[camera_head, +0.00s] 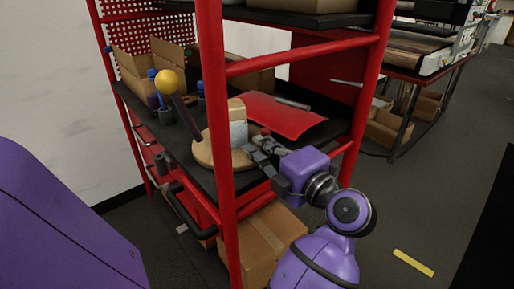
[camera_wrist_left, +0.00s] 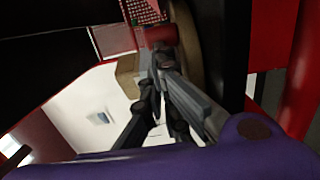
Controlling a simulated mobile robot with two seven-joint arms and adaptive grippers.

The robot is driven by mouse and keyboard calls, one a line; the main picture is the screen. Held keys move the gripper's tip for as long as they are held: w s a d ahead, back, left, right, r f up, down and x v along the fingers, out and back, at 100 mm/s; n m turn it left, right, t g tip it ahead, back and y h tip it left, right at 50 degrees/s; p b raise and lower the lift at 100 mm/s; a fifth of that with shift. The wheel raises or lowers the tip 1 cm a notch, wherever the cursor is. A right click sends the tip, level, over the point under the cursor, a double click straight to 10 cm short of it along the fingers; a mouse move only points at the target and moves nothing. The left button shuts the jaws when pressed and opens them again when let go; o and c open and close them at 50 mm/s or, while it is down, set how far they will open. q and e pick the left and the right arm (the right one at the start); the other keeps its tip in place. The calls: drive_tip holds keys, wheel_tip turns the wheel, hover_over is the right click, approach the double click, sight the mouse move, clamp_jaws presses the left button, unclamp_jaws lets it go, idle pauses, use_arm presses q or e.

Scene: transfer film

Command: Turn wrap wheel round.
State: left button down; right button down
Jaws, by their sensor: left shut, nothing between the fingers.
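What looks like the wrap wheel (camera_head: 203,153) is a tan round piece on the black shelf of the red rack, with a pale grey-white part (camera_head: 238,133) standing on it. A dark rod with a yellow ball (camera_head: 171,82) on its end leans beside it; whether they are joined I cannot tell. My left gripper (camera_head: 257,147) is shut and empty just right of the wheel, close to its edge. In the left wrist view the fingertips (camera_wrist_left: 160,64) lie by a small red piece (camera_wrist_left: 159,36) and a brown curved edge. Whether they touch is unclear. My right gripper is out of view.
A red sheet (camera_head: 284,115) lies on the shelf behind the gripper. Open cardboard boxes (camera_head: 140,75) and a small cup (camera_head: 166,116) stand at the left. A red upright post (camera_head: 219,200) stands in front of the wheel. A closed carton (camera_head: 262,240) sits below the shelf.

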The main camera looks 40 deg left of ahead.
sight(270, 134)
use_arm(q)
drive_tip(key=shift+w+r+n+g, duration=0.1)
drive_tip(key=shift+w+n+g, duration=0.3)
drive_tip(key=shift+g, duration=0.2)
drive_tip(key=shift+w+n+g+p, duration=0.4)
drive_tip(key=shift+n+g, duration=0.1)
drive_tip(key=shift+g, duration=0.3)
drive_tip(key=shift+w+a+n+g+b, duration=0.1)
drive_tip(key=shift+w+a+n+g, duration=0.1)
drive_tip(key=shift+w+n+g, duration=0.5)
drive_tip(key=shift+w+a+n+g+b, duration=0.15)
drive_tip(key=shift+n+g, duration=0.2)
drive_tip(key=shift+g, duration=0.6)
drive_tip(key=shift+w+a+n+g+b, duration=0.1)
drive_tip(key=shift+w+a+n+g, duration=0.2)
drive_tip(key=shift+n+g, duration=0.4)
drive_tip(key=shift+w+a+g, duration=0.15)
drive_tip(key=shift+w+g, duration=0.2)
drive_tip(key=shift+w, duration=0.05)
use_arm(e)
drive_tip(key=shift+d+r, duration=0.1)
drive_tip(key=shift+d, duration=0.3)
use_arm(q)
drive_tip(key=shift+w+a, duration=0.1)
drive_tip(key=shift+w, duration=0.05)
